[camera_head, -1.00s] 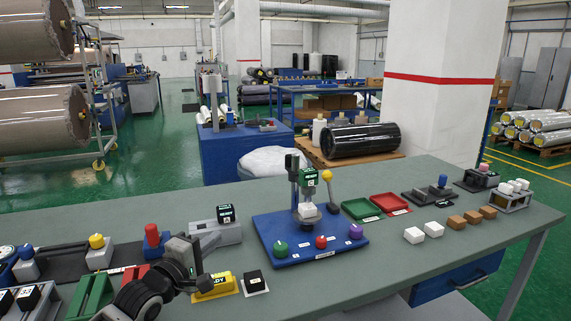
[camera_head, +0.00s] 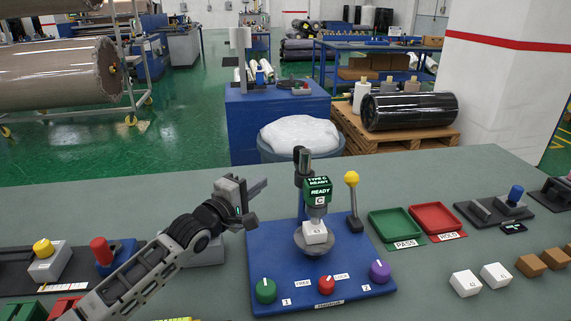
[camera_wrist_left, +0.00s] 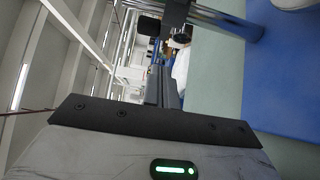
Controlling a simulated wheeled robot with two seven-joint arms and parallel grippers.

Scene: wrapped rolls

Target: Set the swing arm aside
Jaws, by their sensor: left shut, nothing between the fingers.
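The blue test fixture (camera_head: 272,262) stands on the table with a dark upright post (camera_head: 302,163) at its back. A head with a green READY display (camera_head: 317,190) is above a white block (camera_head: 315,232) on a round plate. I cannot tell for certain which part is the swing arm. A lever with a yellow ball (camera_head: 351,178) stands right of the head. My left gripper (camera_head: 260,189) is shut and empty, left of the post and apart from it. Its fingers (camera_wrist_left: 163,85) also show in the left wrist view, with metal rods beyond. My right gripper is out of view.
Green (camera_head: 266,290), red (camera_head: 327,284) and purple (camera_head: 380,270) knobs line the fixture's front. PASS (camera_head: 396,225) and HOLD (camera_head: 438,218) trays lie to its right, with white and brown blocks in front. Stations with yellow and red knobs stand at left.

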